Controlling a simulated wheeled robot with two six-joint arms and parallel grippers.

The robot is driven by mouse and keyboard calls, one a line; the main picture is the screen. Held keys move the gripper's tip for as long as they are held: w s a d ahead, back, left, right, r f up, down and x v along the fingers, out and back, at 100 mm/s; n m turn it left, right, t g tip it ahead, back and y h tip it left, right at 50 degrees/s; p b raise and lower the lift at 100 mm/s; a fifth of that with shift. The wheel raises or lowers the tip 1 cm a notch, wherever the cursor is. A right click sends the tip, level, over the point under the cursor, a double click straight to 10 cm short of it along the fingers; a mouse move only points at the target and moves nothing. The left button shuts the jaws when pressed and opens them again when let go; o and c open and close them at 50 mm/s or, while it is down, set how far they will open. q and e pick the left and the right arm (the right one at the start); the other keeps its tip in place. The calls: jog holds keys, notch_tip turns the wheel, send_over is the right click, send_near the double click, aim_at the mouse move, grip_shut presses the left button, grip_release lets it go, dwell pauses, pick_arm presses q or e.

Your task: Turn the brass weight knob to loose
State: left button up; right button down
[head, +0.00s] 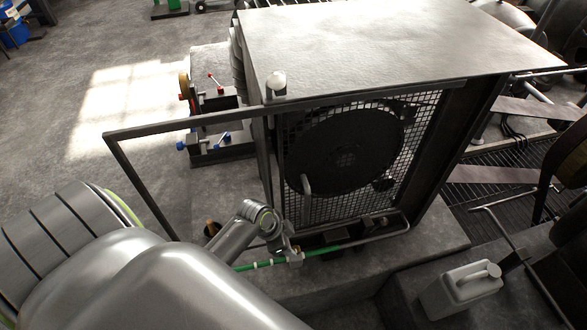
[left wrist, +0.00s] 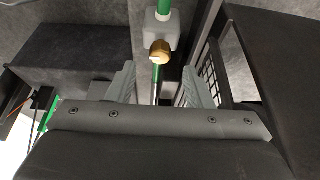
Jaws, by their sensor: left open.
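The brass weight knob (left wrist: 160,51) sticks out of a light grey weight block (left wrist: 161,32) in the left wrist view. The block sits on a green rod (left wrist: 164,6); in the head view the rod (head: 330,249) runs in front of the caged machine, with the block (head: 295,257) on it. My left gripper (left wrist: 159,84) is open, one finger on each side of the rod's line. The knob lies just beyond the fingertips, roughly centred between them, with nothing gripped. In the head view my left gripper (head: 284,247) is small beside the block, and I cannot make out the knob. My right gripper is not in view.
A mesh-fronted machine housing (head: 350,150) stands behind the rod. A dark bar frame (head: 150,129) juts out left of it. A grey jug (head: 461,290) stands at the lower right. A small bench unit with red and blue knobs (head: 220,145) is behind. Open floor lies far left.

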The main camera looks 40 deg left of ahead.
aim_at(295, 249)
pick_arm(q)
jog(key=x, duration=0.3)
jog(key=shift+w+f, duration=0.1)
jog(key=shift+f, duration=0.2)
jog(key=shift+w+d+f+b, duration=0.1)
jog(key=shift+d+f+b, duration=0.05)
jog(key=shift+f+b, duration=0.2)
